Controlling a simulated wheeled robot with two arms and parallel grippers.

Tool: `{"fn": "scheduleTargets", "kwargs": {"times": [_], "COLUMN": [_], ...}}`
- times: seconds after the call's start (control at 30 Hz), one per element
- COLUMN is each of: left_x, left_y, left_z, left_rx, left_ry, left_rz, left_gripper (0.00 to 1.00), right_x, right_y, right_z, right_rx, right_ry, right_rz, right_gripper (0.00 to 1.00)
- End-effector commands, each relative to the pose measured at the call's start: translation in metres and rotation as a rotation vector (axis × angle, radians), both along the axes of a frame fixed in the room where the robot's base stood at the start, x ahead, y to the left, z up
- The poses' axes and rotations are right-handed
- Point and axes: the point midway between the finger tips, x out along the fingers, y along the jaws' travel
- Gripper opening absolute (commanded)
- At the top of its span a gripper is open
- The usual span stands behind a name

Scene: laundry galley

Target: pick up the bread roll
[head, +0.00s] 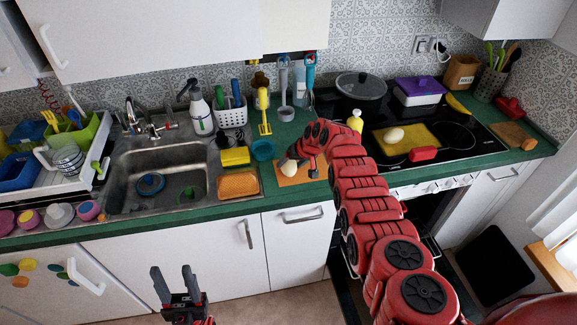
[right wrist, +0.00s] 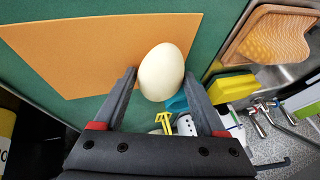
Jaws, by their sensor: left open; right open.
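A smooth, cream, egg-shaped object (right wrist: 162,72) lies on the edge of a flat orange board (right wrist: 80,50) on the green counter; in the head view it shows as a pale oval (head: 289,169). My right gripper (right wrist: 160,80) is open, with a finger on each side of it; I cannot tell whether they touch it. A similar pale oval (head: 394,135) lies on a yellow cloth or board (head: 410,142) on the hob. Neither is plainly a bread roll. My left gripper (head: 175,278) is open and empty, low before the white cabinets.
The sink (head: 155,180) is left of the board, with a yellow sponge (head: 235,157), a teal bowl (head: 263,150) and an orange tray (head: 238,184) between. The black hob (head: 465,138) is to the right. A red object (head: 423,154) lies near its front edge.

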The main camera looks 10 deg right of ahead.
Motion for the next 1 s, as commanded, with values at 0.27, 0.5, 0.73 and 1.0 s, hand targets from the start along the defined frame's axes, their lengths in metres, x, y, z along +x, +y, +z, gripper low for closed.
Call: {"fn": "scheduleTargets", "kwargs": {"times": [0.27,0.5,0.73,1.0], "left_x": [0.0000,0.0000,0.0000,0.0000], "left_y": [0.0000,0.0000,0.0000,0.0000], "left_z": [0.0001,0.0000,0.0000,-0.0010], "left_rx": [0.000,0.000,0.000,0.000], "left_ry": [0.000,0.000,0.000,0.000], "left_rz": [0.000,0.000,0.000,0.000], "left_gripper": [0.50,0.50,0.50,0.50], "right_x": [0.0000,0.0001,0.0001,0.0009], "right_y": [0.0001,0.0003,0.0002,0.0004], "right_z": [-0.0004,-0.0001,0.0000,0.0039], "right_rx": [0.000,0.000,0.000,0.000], "right_ry": [0.000,0.000,0.000,-0.002], "right_rz": [0.000,0.000,0.000,0.002], "right_gripper": [0.70,0.27,0.10,0.10]}}
